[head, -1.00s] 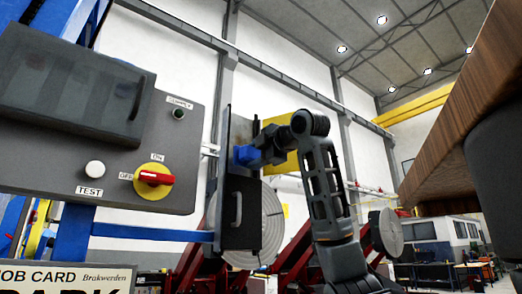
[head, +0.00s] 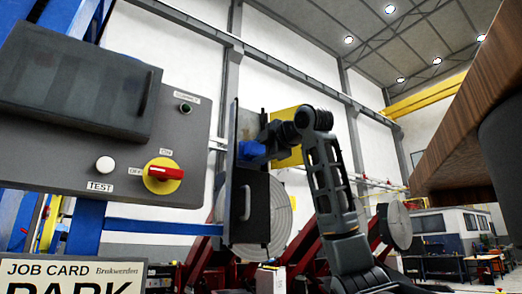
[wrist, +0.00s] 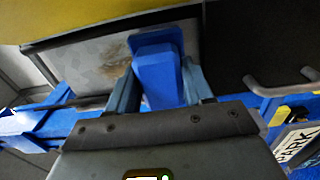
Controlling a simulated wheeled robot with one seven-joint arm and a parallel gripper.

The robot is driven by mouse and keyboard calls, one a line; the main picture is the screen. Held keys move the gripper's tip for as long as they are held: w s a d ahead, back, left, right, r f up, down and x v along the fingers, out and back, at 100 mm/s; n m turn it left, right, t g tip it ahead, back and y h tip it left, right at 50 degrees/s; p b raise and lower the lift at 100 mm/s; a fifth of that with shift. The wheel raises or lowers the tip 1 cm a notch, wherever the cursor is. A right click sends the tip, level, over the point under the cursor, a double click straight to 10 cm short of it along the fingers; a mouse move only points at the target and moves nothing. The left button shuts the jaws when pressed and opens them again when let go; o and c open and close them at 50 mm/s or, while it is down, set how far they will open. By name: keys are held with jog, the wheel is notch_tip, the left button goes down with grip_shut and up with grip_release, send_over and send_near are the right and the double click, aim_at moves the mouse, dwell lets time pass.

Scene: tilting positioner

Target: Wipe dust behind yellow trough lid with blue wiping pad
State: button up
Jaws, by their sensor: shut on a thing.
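My gripper (head: 260,147) is shut on the blue wiping pad (head: 249,150), in front of an upright panel in the head view. In the wrist view the pad (wrist: 157,78) sits between the two fingers, its far end at a grey surface. A brownish dust patch (wrist: 113,52) shows on that surface, just left of the pad's far end. I cannot tell whether the pad touches it. The yellow trough lid (wrist: 95,18) crosses the top of the wrist view, beyond the grey surface. In the head view the lid (head: 287,122) is partly hidden by my arm.
A black panel with a handle (wrist: 280,88) lies right of the pad in the wrist view. A grey control box (head: 60,150) with a red-and-yellow switch (head: 162,175) stands at the left. A wooden edge (head: 465,115) juts in at the right.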

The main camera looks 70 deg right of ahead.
jog(key=shift+x, duration=0.9)
jog(key=shift+r, duration=0.1)
jog(key=shift+a+r, duration=0.1)
jog(key=shift+r, duration=5.65)
jog(key=shift+w+f+b, duration=0.15)
jog(key=shift+f+b, duration=1.25)
jog(key=shift+f, duration=0.9)
jog(key=shift+f+b, duration=2.3)
jog(key=shift+f, duration=1.25)
jog(key=shift+w+a+r+p, duration=0.1)
jog(key=shift+a+p, duration=0.05)
jog(key=shift+p, duration=0.15)
jog(key=shift+w+r+p, duration=0.1)
jog(key=shift+r+p, duration=1.9)
jog(key=shift+p, duration=0.05)
